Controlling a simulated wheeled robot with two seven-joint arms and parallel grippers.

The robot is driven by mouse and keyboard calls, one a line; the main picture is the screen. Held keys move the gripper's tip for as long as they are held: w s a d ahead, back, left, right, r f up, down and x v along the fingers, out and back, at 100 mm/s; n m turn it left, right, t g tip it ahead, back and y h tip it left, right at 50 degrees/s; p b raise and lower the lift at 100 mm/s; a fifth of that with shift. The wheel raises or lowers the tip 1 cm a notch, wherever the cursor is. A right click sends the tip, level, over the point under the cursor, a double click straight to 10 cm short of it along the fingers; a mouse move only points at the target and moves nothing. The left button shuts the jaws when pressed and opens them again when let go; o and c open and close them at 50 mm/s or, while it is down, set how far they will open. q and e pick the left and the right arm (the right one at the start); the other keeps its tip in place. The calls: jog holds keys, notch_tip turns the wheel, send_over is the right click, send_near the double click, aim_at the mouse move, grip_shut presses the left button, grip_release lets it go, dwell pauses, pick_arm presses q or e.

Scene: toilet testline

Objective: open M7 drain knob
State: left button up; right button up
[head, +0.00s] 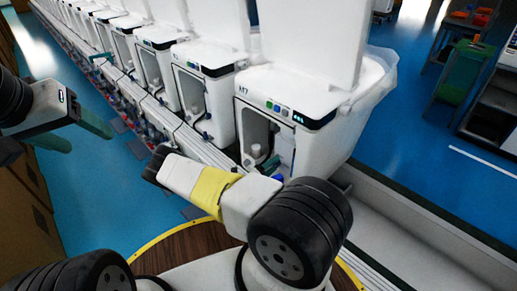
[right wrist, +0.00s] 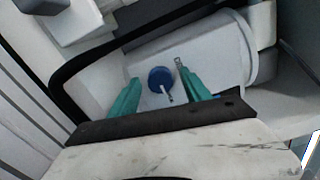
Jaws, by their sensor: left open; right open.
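The M7 unit (head: 310,118) is the white toilet with a control panel in the head view, its front compartment open. In the right wrist view a round blue knob (right wrist: 159,78), which looks like the drain knob, has a small metal pin at its lower right. My right gripper (right wrist: 158,76) is open, one teal finger on each side of the knob, with visible gaps. I cannot tell how deep the fingertips reach. In the head view the knob is not clear; my right arm covers the lower part of the unit. My left gripper (head: 97,123) is open and empty at far left.
A row of similar units (head: 190,75) runs to the far left along a rail. A green bin (head: 462,72) and cart stand at right. Blue floor lies open between.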

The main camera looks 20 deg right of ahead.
jog(key=v, duration=0.7)
jog(key=shift+a, duration=0.2)
